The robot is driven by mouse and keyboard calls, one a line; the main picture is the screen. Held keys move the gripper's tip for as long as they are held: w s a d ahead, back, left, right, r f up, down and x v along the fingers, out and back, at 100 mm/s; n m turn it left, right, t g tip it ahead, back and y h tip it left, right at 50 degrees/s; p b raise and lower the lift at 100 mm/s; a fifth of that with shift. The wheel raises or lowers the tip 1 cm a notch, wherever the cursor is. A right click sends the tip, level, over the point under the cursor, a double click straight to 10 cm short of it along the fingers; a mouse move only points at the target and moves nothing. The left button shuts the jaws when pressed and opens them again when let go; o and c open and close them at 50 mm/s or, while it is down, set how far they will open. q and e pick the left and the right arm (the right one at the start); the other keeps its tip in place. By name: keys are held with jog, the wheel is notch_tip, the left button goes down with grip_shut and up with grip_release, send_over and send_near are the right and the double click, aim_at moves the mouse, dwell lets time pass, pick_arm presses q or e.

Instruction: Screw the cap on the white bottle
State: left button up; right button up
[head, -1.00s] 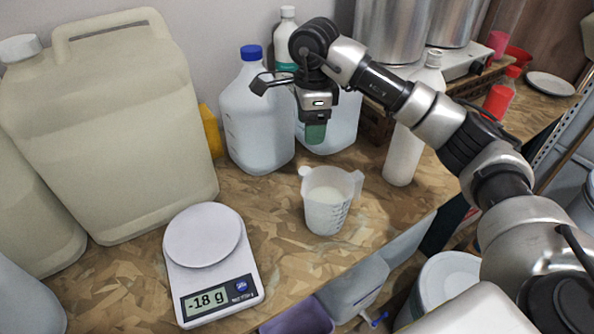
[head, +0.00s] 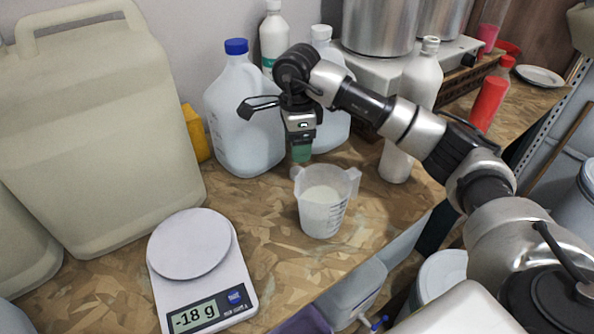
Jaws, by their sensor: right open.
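Several white bottles are in the head view, and I cannot tell which one the task means. A tall white bottle (head: 421,76) with a whitish top stands upright on the right, partly behind my right arm. A slim white bottle (head: 274,38) with a green label stands at the back. A white jug (head: 336,132) stands behind my right gripper (head: 301,155), which hides part of it. The gripper is open and points down, in front of the jug and just behind the measuring cup. Something green shows at its tips; I cannot tell what it is. No loose cap is visible. My left gripper is not in view.
A measuring cup (head: 325,212) with white contents stands close in front of the gripper. A blue-capped jug (head: 243,125) is to its left. A scale (head: 203,265) reads -18 g. A big beige canister (head: 100,130) fills the left. The table's front edge is near the cup.

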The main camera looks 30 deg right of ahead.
aim_at(297, 171)
jog(key=shift+f, duration=1.05)
jog(key=shift+f+p, duration=0.6)
jog(key=shift+f, duration=2.1)
jog(key=shift+c, duration=0.3)
jog(key=c, duration=0.9)
